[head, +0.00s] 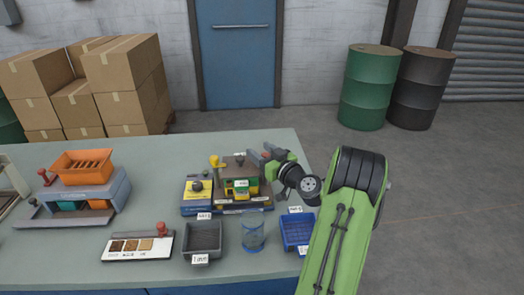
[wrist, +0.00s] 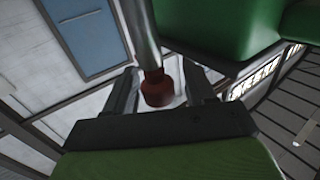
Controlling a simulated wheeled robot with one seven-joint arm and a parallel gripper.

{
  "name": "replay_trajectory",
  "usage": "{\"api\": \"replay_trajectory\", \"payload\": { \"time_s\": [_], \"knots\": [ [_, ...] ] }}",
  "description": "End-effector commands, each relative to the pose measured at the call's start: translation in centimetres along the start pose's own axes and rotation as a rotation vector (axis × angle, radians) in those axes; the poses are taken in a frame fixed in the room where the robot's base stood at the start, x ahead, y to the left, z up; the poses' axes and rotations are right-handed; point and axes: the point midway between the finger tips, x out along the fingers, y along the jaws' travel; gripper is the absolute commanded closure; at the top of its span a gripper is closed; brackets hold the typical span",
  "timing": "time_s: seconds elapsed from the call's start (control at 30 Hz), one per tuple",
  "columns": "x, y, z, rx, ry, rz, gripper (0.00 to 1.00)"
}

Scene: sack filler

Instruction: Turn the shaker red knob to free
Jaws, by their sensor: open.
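My gripper (head: 264,155) is open at the right side of the machine (head: 240,187) with yellow and green parts at the middle of the table. In the wrist view, a dark red knob (wrist: 158,92) on a grey metal rod (wrist: 147,38) shows between the open fingers (wrist: 160,72). Whether the fingers touch it I cannot tell. In the head view my gripper mostly hides this knob. Another red knob (head: 43,175) stands at the left of the unit with the orange tray (head: 82,165). I see no readable free mark.
A yellow box (head: 197,194) adjoins the machine. In front are a sample board (head: 137,246) with a red-topped handle, a grey bin (head: 203,238), a clear blue-tinted cup (head: 253,233) and a blue bin (head: 297,230). The table's (head: 150,165) back left-middle is clear.

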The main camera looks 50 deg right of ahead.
Motion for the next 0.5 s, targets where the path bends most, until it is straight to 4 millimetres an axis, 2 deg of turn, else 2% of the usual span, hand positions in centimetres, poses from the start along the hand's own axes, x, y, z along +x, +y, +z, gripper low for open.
{"api": "replay_trajectory", "payload": {
  "time_s": [0.13,0.17,0.4,0.5],
  "knots": [
    [-0.02,0.01,0.04,0.0,0.0,0.0,0.45],
    [-0.03,0.0,0.04,0.0,0.0,0.0,0.48],
    [-0.05,0.0,0.04,0.0,-0.001,0.0,0.85],
    [-0.06,0.0,0.04,0.0,-0.001,0.0,0.96]
  ]
}}
